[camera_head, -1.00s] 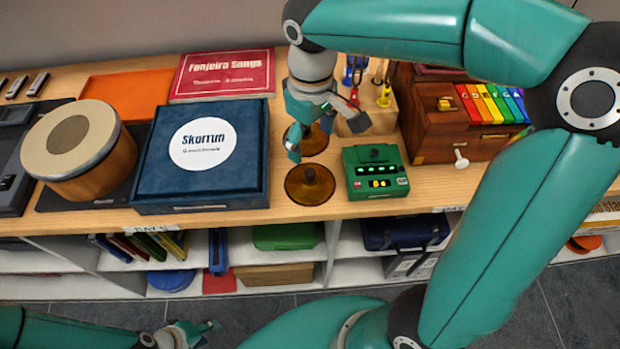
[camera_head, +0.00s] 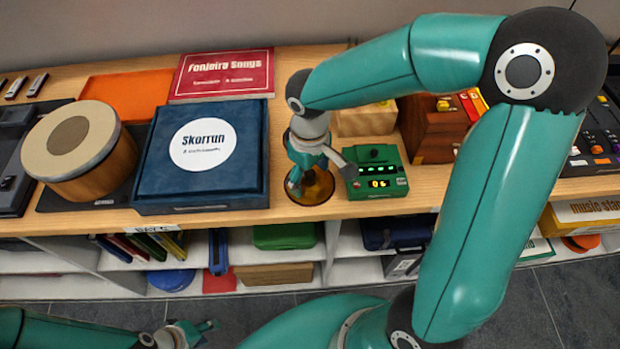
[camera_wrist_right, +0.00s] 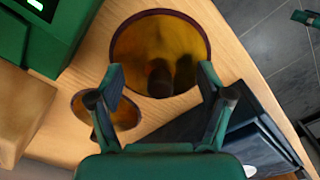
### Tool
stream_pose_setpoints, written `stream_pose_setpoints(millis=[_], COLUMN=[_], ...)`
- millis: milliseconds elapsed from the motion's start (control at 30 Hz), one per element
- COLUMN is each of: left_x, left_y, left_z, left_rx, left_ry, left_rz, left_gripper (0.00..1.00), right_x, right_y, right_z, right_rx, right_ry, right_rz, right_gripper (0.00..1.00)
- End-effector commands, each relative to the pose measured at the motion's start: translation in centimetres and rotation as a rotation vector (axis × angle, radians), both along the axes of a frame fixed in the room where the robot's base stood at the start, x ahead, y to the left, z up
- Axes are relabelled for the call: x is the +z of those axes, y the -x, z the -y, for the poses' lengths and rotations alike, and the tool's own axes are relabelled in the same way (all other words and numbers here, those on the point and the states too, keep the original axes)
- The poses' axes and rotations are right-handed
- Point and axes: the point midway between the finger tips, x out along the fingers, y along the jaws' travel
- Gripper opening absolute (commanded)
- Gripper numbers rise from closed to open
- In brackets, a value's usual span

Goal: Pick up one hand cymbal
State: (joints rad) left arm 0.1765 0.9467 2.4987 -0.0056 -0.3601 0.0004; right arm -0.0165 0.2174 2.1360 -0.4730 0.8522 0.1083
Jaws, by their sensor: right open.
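The front hand cymbal (camera_head: 318,191), a round amber-brown disc with a dark knob, lies on the wooden counter near its front edge. My right gripper (camera_head: 320,179) is above it, open and empty. In the right wrist view the same cymbal (camera_wrist_right: 140,45) lies beyond and partly between the spread fingers of my right gripper (camera_wrist_right: 162,78). Its dark knob appears between the fingertips. A second cymbal (camera_wrist_right: 122,112) shows partly behind one finger; in the head view my right arm hides it. My left gripper (camera_head: 208,328) is low at the bottom left, far from the cymbals.
A green device (camera_head: 377,184) with a lit display stands close right of the cymbal. A blue Skorrun box (camera_head: 240,180) is close on the left. A wooden block (camera_head: 366,121) stands behind. The shelf (camera_head: 345,272) lies below the counter edge.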

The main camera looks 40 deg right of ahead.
Motion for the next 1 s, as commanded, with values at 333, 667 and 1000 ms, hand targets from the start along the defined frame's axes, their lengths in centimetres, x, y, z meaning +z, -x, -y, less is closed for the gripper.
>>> stream_pose_setpoints(millis=[333,667,1000], left_x=[-0.01,-0.04,-0.11], left_y=[0.00,0.00,0.00], left_z=[0.00,-0.01,0.00], left_rx=[0.000,0.000,0.000], left_ry=[0.000,0.000,0.000], left_rz=[0.000,0.000,0.000], left_gripper=[0.40,0.40,0.40], right_x=[0.05,-0.10,-0.36], right_y=[0.00,0.11,0.27], right_z=[0.01,-0.02,-0.08], right_rx=[-0.001,0.000,0.002], right_ry=[0.000,0.000,0.000], right_rz=[0.000,-0.004,-0.011], right_gripper=[0.42,0.00,0.00])
